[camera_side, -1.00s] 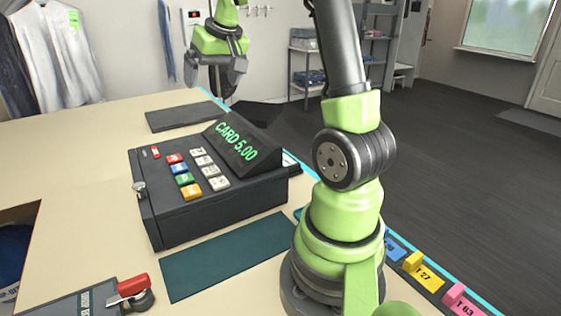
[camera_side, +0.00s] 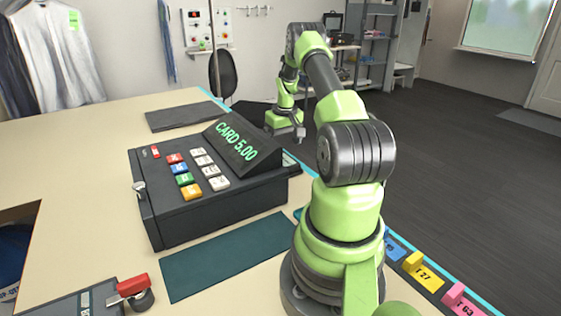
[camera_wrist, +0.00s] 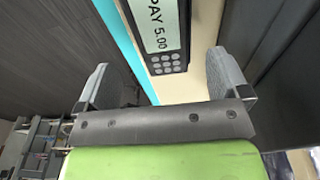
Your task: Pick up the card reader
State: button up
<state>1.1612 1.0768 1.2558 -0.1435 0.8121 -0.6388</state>
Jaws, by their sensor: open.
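The card reader (camera_wrist: 166,62) shows in the wrist view as a dark slab with a pale screen reading "PAY 5.00" and a round-keyed keypad. Its far end is cut off by the top edge. My gripper (camera_wrist: 160,72) is open, with one finger on each side of the reader's near end in the picture and nothing held. In the side view my gripper (camera_side: 287,133) hangs beyond the cash register, near the counter's far edge. The reader cannot be made out there, with the register's display in front.
The black cash register (camera_side: 210,205) with its raised "CARD 5.00" display (camera_side: 240,145) stands between the side camera and my gripper. A dark flat pad (camera_side: 185,116) lies behind it and a green mat (camera_side: 225,255) in front. Numbered tags (camera_side: 428,273) line the right edge.

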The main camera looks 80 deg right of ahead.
jog(key=f, duration=0.5)
jog(key=shift+w+f, duration=0.1)
jog(key=shift+w, duration=0.2)
jog(key=c, duration=1.1)
